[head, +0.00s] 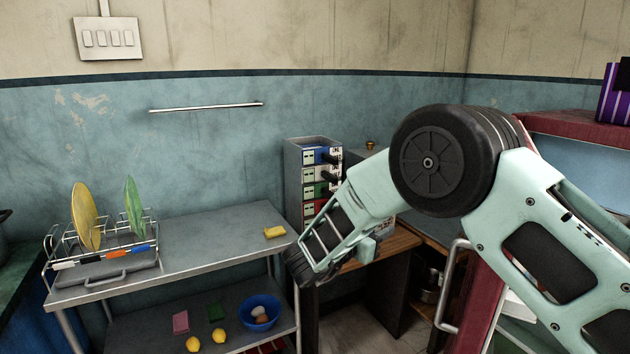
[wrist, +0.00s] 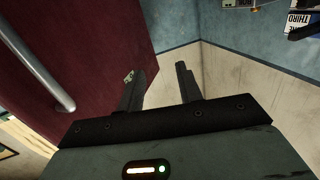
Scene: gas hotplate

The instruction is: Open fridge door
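The fridge door (head: 474,305) is a dark red panel on the right in the head view, partly covered by my arm. It stands open: a light blue interior (head: 592,170) shows below the red fridge top (head: 570,125), and pale shelf parts show beside the door. Its silver bar handle (head: 452,288) is on the door's left face. In the wrist view, the door (wrist: 85,45) fills the left side, with the handle (wrist: 36,66) left of my gripper (wrist: 160,78). My gripper's fingers are apart, empty and clear of the handle. I cannot make out the fingers in the head view.
A grey metal table (head: 215,240) with a dish rack (head: 100,245) and yellow sponge (head: 275,232) stands at left. A drawer unit (head: 312,185) stands behind my wrist. A blue bowl (head: 259,312) is on the lower shelf. Floor shows between table and door.

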